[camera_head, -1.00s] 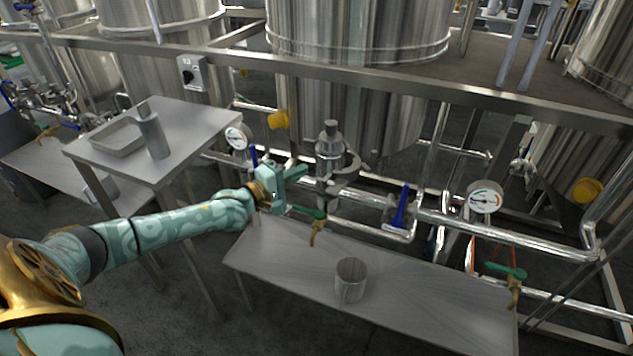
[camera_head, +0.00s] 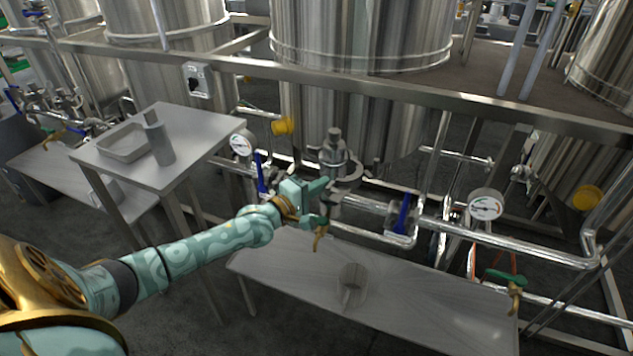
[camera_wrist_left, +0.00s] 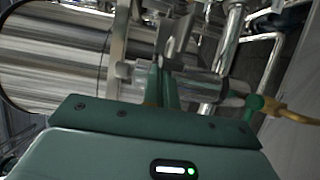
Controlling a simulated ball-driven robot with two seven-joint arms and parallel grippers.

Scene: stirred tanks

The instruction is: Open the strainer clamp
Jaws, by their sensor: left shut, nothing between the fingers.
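The strainer (camera_head: 333,150) is a steel vertical body with a knob on top, standing in the pipe line behind the low table. A clamp ring (camera_head: 350,172) shows around its lower part. The clamp's handle cannot be made out clearly. My left gripper (camera_head: 327,188) is at the strainer's lower front, overlapping it in the head view. In the left wrist view, the green fingers (camera_wrist_left: 162,84) are together and empty, with steel clamp parts (camera_wrist_left: 172,38) just ahead of their tips. Whether they touch cannot be told. My right gripper is not in view.
A steel mug (camera_head: 352,285) stands on the low table (camera_head: 430,305). A tap (camera_head: 319,238) is close below my left gripper. Blue valve handles (camera_head: 403,212) and (camera_head: 261,172) flank the strainer. A gauge (camera_head: 242,143) is to the left. A side table (camera_head: 195,125) holds a tray and bottle.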

